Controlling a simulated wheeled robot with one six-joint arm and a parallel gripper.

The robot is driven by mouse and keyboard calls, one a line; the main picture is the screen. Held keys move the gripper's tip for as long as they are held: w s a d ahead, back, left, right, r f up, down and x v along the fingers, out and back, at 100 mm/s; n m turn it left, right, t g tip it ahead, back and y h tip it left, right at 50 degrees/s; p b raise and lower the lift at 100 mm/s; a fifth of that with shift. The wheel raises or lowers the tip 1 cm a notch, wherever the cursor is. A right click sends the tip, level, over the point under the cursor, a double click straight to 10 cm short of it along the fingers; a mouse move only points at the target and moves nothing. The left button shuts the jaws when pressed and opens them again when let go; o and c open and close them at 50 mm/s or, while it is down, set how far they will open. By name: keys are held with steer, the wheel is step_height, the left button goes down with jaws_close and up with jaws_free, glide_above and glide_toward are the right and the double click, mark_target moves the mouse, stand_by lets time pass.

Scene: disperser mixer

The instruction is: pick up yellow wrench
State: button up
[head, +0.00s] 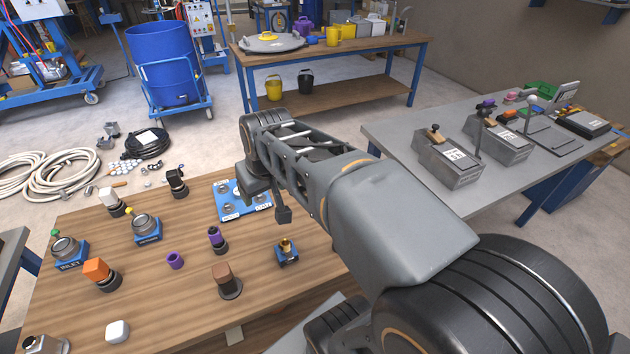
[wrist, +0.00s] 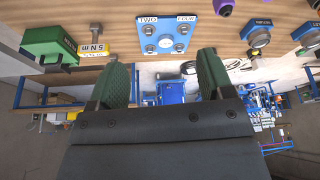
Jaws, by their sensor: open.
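I cannot clearly make out a yellow wrench in either view. In the wrist view, a green block (wrist: 48,44) with a yellow and white plate (wrist: 92,48) marked "5 NM" is on the wooden table edge, left of my gripper. My gripper (wrist: 162,82) is open and empty, its two green-padded fingers apart. A blue plate (wrist: 165,32) with several round fittings lies beyond the fingertips. In the head view my gripper (head: 268,202) hangs over the right side of that blue plate (head: 231,213), and my arm hides part of the wooden table.
The wooden table (head: 190,290) holds blue-based fittings, an orange-topped piece (head: 97,270), purple pieces (head: 175,260) and a white block (head: 118,331). A grey table (head: 400,135) with metal boxes is at right. A back bench (head: 330,52) carries yellow containers (head: 333,36). A blue drum (head: 165,65) stands behind.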

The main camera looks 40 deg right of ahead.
steer(key=o, duration=0.3)
steer(key=w+d+f+m+b, duration=0.1)
steer(key=w+d+f+b, duration=0.2)
steer(key=w+d, duration=0.3)
steer(key=shift+d+f+b, duration=0.25)
steer(key=shift+d+b, duration=0.6)
steer(key=shift+d, duration=0.2)
steer(key=shift+o, duration=0.8)
steer(key=w+d+f+b, duration=0.1)
steer(key=d+b, duration=0.1)
steer(key=d, duration=0.3)
steer(key=w+d+f+m+b, duration=0.1)
steer(key=w+d+b, duration=0.1)
steer(key=d, duration=0.3)
steer(key=shift+w+d+f+h+b, duration=0.2)
steer(key=shift+d+h+b, duration=0.1)
steer(key=shift+h+b, duration=0.1)
steer(key=shift+w+d+b+x, duration=0.15)
steer(key=shift+b+x, duration=0.2)
steer(key=shift+x, duration=1.8)
steer(key=shift+w+d+b+x, duration=0.1)
steer(key=shift+b+x, duration=0.25)
steer(key=shift+x, duration=1.8)
steer(key=shift+w+d+b+x, duration=0.15)
steer(key=shift+b+x, duration=0.2)
steer(key=shift+x, duration=1.8)
